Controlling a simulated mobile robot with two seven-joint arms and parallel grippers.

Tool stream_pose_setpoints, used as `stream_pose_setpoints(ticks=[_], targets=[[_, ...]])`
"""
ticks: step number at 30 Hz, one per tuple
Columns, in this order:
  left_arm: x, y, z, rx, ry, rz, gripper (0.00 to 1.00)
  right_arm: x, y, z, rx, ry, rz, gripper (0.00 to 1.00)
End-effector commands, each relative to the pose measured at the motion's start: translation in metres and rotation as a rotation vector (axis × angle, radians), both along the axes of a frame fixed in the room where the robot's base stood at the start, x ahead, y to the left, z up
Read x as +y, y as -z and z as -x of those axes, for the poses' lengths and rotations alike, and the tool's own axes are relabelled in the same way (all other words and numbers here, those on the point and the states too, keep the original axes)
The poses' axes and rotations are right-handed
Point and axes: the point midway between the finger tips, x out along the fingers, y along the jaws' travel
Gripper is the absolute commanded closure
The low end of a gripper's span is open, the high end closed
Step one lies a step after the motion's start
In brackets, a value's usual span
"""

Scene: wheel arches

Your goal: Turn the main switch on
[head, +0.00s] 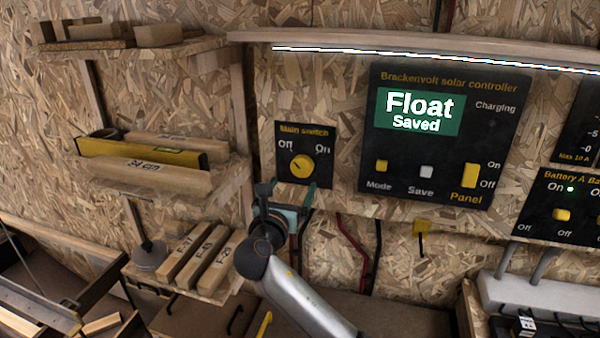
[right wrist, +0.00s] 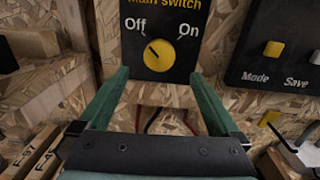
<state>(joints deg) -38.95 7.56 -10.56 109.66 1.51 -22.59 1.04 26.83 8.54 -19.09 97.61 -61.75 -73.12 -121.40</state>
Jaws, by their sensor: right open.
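The main switch is a yellow round knob (head: 302,167) on a black panel (head: 288,138) labelled "Main switch", with Off at upper left and On at upper right. In the right wrist view the knob (right wrist: 158,55) has a dark mark pointing up-left, toward Off. My right gripper (head: 286,196) is just below the panel in the head view. In the right wrist view its two green fingers (right wrist: 160,74) are spread wide and empty, with the knob showing between and beyond their tips. I see no contact with the knob. My left gripper is not in view.
The solar controller (head: 450,135) to the right reads "Float Saved". A light-edged shelf (head: 420,56) runs above the panels. Wooden shelves with a spirit level (head: 140,150) and labelled blocks (head: 195,255) are at left. Red and black cables (head: 350,240) hang below the panels.

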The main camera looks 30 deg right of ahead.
Motion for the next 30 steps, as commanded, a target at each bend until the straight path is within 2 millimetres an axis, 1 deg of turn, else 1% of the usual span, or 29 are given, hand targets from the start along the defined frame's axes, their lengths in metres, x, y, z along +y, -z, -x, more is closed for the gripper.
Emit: stream_pose_setpoints(ticks=[1,6,12,18,24,25,30], targets=[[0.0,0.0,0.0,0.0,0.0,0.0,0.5,-0.01,-0.001,-0.007,-0.001,0.005,0.002,0.01],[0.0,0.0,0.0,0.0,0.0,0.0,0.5,-0.035,-0.001,-0.031,-0.001,0.003,0.001,0.01],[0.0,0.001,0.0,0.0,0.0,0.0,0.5,-0.053,0.0,-0.049,-0.001,0.001,-0.001,0.01],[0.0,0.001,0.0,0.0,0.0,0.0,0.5,-0.06,0.0,-0.055,-0.001,-0.001,-0.002,0.01],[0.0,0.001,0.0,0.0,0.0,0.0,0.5,-0.06,0.0,-0.055,-0.002,-0.001,-0.003,0.01],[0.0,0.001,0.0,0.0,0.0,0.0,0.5,-0.06,0.0,-0.055,-0.002,-0.002,-0.003,0.03],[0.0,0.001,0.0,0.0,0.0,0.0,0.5,-0.059,0.0,-0.055,-0.002,-0.002,-0.003,0.22]])
